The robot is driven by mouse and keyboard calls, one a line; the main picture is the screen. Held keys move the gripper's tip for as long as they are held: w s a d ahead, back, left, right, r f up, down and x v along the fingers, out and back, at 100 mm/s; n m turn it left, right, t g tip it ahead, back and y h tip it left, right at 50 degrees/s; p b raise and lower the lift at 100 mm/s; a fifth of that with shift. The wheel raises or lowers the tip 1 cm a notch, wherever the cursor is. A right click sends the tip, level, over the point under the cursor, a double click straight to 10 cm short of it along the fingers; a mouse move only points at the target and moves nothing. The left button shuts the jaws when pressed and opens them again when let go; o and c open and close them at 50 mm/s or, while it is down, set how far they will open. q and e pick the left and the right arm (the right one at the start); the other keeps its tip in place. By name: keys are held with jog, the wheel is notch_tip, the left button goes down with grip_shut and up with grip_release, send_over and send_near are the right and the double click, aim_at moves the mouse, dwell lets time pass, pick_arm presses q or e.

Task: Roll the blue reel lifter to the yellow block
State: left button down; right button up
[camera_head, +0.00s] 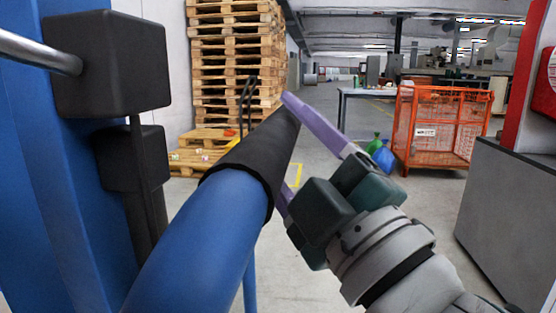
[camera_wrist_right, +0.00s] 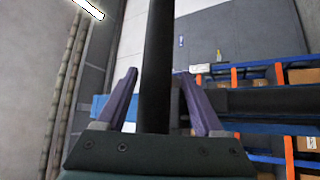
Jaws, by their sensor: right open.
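The blue reel lifter fills the left of the head view, with its blue upright (camera_head: 65,190) and a thick blue handle bar (camera_head: 205,240) ending in a black grip (camera_head: 262,150). My right gripper (camera_head: 284,145) is at this grip, one purple finger showing above it and part of the other below. In the right wrist view, the dark grip (camera_wrist_right: 157,65) stands between the two fingers of the open gripper (camera_wrist_right: 158,76), with a gap on each side. My left gripper is out of view. I cannot make out the yellow block.
Stacked wooden pallets (camera_head: 235,65) stand ahead by the wall. An orange mesh cage (camera_head: 440,130) and a table (camera_head: 385,95) are at the right back. A grey cabinet (camera_head: 505,220) stands at right.

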jog(key=v, duration=0.9)
dwell(0.3)
jog(key=s+d+r+m+g+h+p, duration=0.1)
jog(key=d+r+m+g+h+p, duration=0.5)
jog(key=d+m+h+p, duration=0.7)
jog(key=s+a+r+m+g+y+p, duration=0.1)
jog(key=s+r+m+g+y+p, duration=0.1)
jog(key=s+g+p, duration=0.45)
jog(key=s+a+r+m+g+y+p, duration=0.15)
jog(key=s+g+p, duration=0.25)
jog(key=s+p, duration=0.5)
notch_tip(320, 180, up, 37)
jog(key=s+p, duration=0.1)
jog(key=p, duration=3.5)
jog(key=shift+s+d, duration=0.25)
jog(key=shift+d, duration=0.15)
